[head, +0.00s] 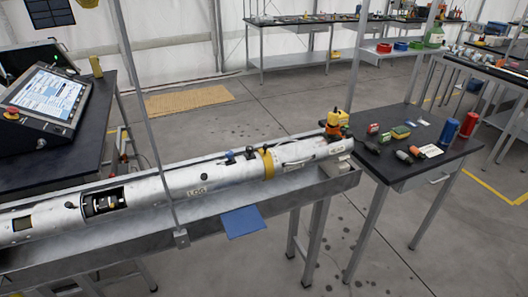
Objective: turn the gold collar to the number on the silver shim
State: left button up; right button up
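The gold collar (267,163) is a yellow-gold band around the long white tube (215,177), towards its right end. The tube lies in a grey metal trough (85,243). Any number on the collar is too small to read. I cannot pick out a silver shim for certain in the head view. Neither of my grippers is in view, and nothing is seen touching the collar.
A dark side table (455,158) at the right holds small tools, blue and red cans and a white card. A yellow-orange device (337,122) sits at the tube's right end. A blue plate (243,222) juts from the trough. A control screen (47,93) stands left.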

aim_at(268, 164)
jog(key=i+l+z, duration=0.15)
jog(key=i+l, duration=0.35)
jog(key=i+l+z, duration=0.15)
jog(key=i+l, duration=0.4)
jog(key=i+l+z, duration=0.15)
jog(key=i+l, duration=0.3)
jog(key=i+l+z, duration=0.15)
jog(key=i+l, duration=0.25)
jog(key=i, duration=0.3)
jog(key=u, duration=2.65)
jog(key=j+z, duration=0.1)
jog(key=z, duration=0.35)
